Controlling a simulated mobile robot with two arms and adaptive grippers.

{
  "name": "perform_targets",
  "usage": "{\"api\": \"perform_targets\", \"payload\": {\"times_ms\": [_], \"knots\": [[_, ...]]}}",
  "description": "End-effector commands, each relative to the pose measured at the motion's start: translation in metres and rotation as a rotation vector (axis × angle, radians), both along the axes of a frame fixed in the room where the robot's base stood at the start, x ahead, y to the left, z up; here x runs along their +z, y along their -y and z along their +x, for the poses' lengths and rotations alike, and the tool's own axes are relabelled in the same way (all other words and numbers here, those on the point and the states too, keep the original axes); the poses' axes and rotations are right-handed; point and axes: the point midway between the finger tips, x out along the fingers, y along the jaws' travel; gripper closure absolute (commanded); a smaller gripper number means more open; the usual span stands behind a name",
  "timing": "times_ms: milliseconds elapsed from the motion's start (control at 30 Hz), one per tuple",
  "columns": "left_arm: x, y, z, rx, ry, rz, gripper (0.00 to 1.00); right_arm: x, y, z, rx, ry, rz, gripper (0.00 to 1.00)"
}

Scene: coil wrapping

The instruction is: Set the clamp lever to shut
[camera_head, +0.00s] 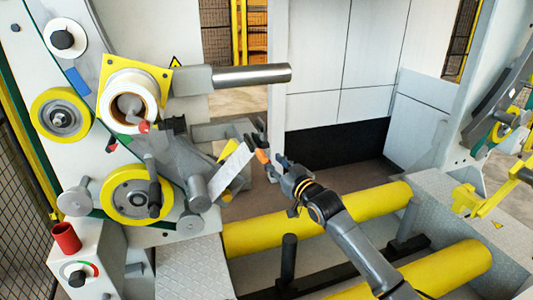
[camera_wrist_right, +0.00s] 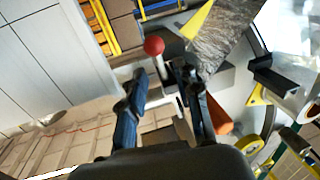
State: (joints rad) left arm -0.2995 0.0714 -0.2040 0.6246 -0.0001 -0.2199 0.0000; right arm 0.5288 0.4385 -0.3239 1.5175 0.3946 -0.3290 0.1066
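A lever with a round red knob (camera_wrist_right: 154,46) and a pale shaft, which looks like the clamp lever, shows in the right wrist view. Its shaft runs down between the two dark fingers of my right gripper (camera_wrist_right: 161,76). The fingers are spread apart, with a visible gap on the knob's left side; I cannot tell whether either touches the shaft. In the head view my right gripper (camera_head: 271,146) is at the middle, beside a slanted silver plate (camera_head: 232,172). An orange part (camera_head: 262,156) shows by its fingers. The lever's base is hidden. My left gripper is not in view.
The machine panel at left carries a white roll (camera_head: 115,101), yellow wheels and another red knob (camera_head: 144,126). A steel bar (camera_head: 250,75) juts out above. Yellow rollers (camera_head: 370,206) lie below my right arm. Open floor shows behind the gripper.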

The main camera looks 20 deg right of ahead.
Motion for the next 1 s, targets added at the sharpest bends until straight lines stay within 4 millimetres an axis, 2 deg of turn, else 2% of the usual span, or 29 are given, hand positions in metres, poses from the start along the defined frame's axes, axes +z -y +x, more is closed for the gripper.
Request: {"api": "perform_targets", "payload": {"times_ms": [100, 333, 500, 800, 967, 1000], "knots": [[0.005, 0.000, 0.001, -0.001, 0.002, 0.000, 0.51, 0.002, -0.004, 0.019, -0.001, 0.000, 0.001, 0.68], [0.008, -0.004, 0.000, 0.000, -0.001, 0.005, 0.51, 0.000, -0.010, 0.042, 0.000, 0.000, 0.001, 0.68], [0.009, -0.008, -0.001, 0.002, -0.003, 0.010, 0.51, 0.000, -0.011, 0.049, 0.000, -0.001, 0.000, 0.68], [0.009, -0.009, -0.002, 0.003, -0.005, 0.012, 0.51, -0.001, -0.012, 0.050, 0.000, -0.001, -0.001, 0.68], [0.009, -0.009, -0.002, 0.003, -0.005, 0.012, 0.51, -0.001, -0.011, 0.050, 0.000, -0.001, -0.001, 1.00], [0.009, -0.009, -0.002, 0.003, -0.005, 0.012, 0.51, -0.001, -0.011, 0.050, 0.000, -0.001, -0.001, 1.00]]}}
